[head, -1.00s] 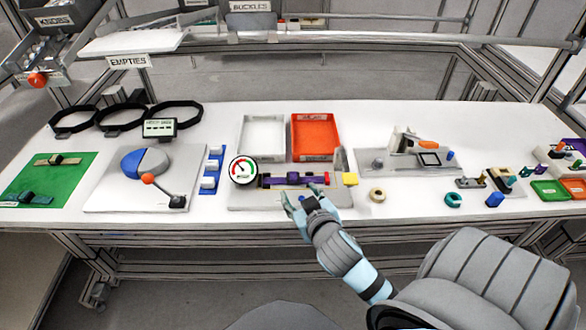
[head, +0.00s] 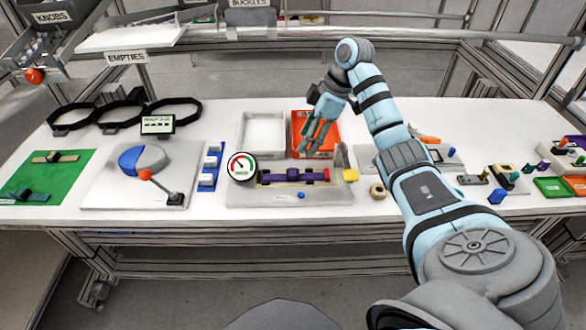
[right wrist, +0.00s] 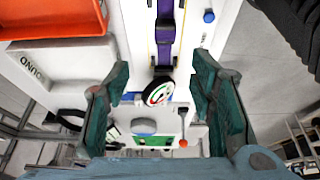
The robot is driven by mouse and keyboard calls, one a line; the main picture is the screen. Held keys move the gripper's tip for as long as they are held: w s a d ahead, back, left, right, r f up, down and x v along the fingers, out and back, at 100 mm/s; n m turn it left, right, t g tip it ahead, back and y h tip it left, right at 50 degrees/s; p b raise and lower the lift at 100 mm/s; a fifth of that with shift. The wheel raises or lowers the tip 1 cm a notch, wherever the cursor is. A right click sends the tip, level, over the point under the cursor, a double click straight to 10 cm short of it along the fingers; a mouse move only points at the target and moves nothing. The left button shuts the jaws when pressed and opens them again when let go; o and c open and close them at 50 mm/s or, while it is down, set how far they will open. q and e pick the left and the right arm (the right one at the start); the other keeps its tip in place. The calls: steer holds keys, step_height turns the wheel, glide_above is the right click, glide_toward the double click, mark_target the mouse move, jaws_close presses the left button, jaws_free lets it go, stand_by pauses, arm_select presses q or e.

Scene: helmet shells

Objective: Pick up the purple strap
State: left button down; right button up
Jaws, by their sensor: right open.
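In the right wrist view the strap (right wrist: 165,25) runs up the middle, beyond the fingertips. My right gripper (head: 312,142) is raised above and behind the strap, in front of the red tray. Its fingers point down, open and empty, and do not touch the strap. In the right wrist view the open fingers (right wrist: 162,90) stand on either side of the gauge and strap. My left gripper is not in view.
A red tray (head: 333,127) and a white tray (head: 262,118) stand behind the fixture. A blue button (head: 301,195) is on the fixture's front.

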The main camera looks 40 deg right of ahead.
glide_above(288, 172)
steer(key=d, duration=0.3)
steer(key=f, duration=0.5)
steer(key=shift+s+a+f+b, duration=0.25)
steer(key=shift+s+f+b, duration=0.05)
steer(key=shift+s+b, duration=0.05)
steer(key=x, duration=0.3)
steer(key=b+x, duration=0.1)
steer(key=x, duration=0.1)
steer(key=shift+s+a+f, duration=0.15)
steer(key=shift+s+a, duration=0.15)
steer(key=shift+s, duration=0.05)
jaws_close()
